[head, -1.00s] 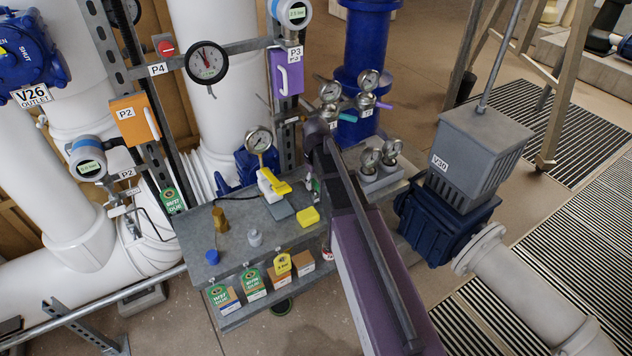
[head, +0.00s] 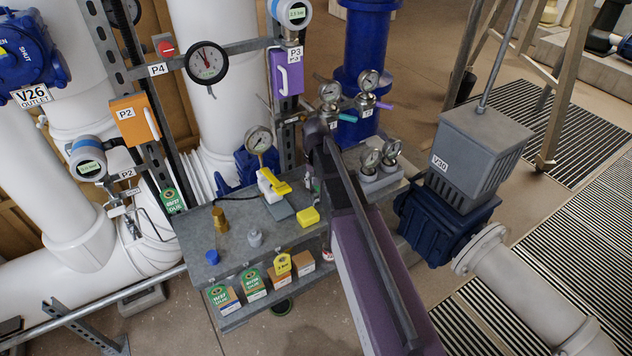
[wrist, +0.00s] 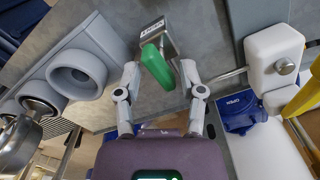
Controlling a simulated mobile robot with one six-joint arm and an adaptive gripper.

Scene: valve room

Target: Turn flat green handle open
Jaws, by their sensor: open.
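The flat green handle (wrist: 157,66) shows in the wrist view, on a metal fitting with a small label (wrist: 152,30) at its upper end. My gripper (wrist: 159,72) is open, with one grey finger on each side of the handle. The green handle lies between the fingertips, with a visible gap on both sides; I cannot tell its depth relative to them. In the head view, my arm hides most of the gripper and I cannot make out the flat green handle clearly.
Grey round housings (wrist: 78,75) stand close on the left in the wrist view. A white box (wrist: 275,55) and a blue part marked OPEN (wrist: 240,112) are on the right. In the head view, a grey bench (head: 205,260) holds a yellow block (head: 309,216) near my arm.

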